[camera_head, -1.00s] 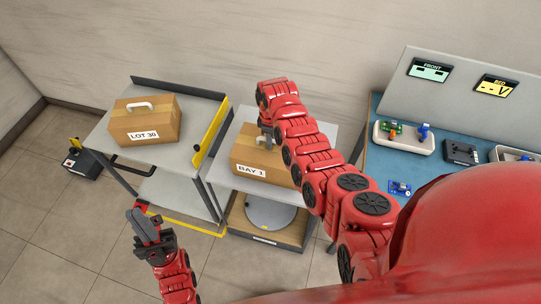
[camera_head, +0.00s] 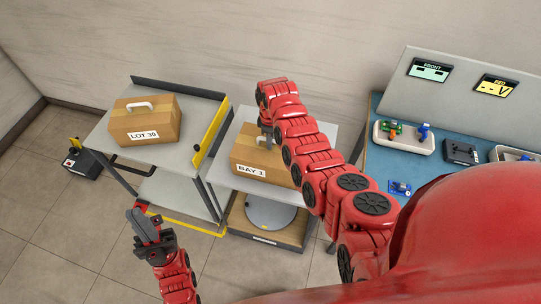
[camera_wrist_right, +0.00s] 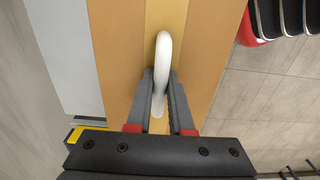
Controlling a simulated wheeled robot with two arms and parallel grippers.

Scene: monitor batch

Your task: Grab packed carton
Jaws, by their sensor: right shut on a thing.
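A brown carton labelled BAY 1 (camera_head: 253,163) sits on the grey top of the right-hand stand (camera_head: 235,184). My right arm reaches over it and hides its right part and handle in the head view. In the right wrist view, my right gripper (camera_wrist_right: 160,88) is shut on the carton's white handle (camera_wrist_right: 162,50), one finger on each side. The carton's tan top (camera_wrist_right: 205,45) lies below. A second carton, labelled LOT 30 (camera_head: 146,120), with a white handle, sits on the left-hand cart. My left gripper (camera_head: 140,212) hangs empty in front of that cart; its jaw gap is unclear.
The left-hand cart (camera_head: 102,137) has a yellow-and-black edge (camera_head: 213,133) beside the right-hand stand. A blue workbench (camera_head: 445,181) with a white tray (camera_head: 404,141) stands at the right. A black box (camera_head: 85,163) lies on the floor at left.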

